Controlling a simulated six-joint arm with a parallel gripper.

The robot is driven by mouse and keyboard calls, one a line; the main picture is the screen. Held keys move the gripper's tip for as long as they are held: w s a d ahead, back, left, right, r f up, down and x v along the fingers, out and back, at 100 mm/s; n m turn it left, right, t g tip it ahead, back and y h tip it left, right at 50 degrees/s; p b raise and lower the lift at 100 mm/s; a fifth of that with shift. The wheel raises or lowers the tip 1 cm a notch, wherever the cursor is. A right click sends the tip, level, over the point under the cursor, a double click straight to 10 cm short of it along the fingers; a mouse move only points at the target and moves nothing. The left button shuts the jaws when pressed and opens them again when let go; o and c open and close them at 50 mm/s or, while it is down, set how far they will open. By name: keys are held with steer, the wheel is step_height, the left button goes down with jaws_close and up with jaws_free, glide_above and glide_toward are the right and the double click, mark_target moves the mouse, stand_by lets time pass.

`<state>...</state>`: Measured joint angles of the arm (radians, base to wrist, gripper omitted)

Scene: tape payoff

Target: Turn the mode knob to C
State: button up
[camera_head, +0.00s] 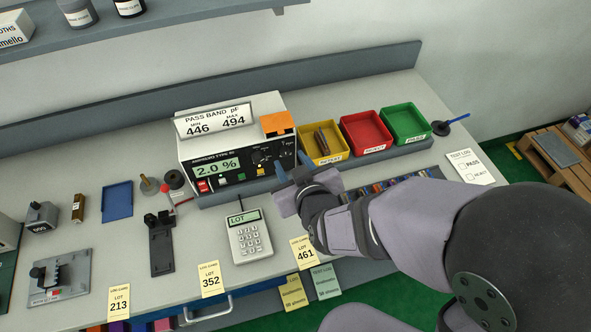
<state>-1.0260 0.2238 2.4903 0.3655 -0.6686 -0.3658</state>
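The measuring instrument (225,160) stands at the back of the bench, a white and black box with a display reading 2.0 %. Its front has a round black knob with a pale mark (258,156) right of the display. Other small controls lie near it, and the lettering is too small to read, so I cannot tell the knob's setting. My gripper (291,167) is in front of the instrument's lower right corner. Its two blue fingertips are apart with nothing seen between them. It appears clear of the knob and partly hides the bench behind it.
A sign reading 446 and 494 (214,119) and an orange block (277,123) top the instrument. Yellow (311,142), red (366,131) and green (405,122) bins stand to its right. A keypad unit (248,236) and lot cards (211,280) lie in front.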

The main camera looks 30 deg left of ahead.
steer(key=shift+b+v, duration=1.65)
steer(key=shift+b, duration=1)
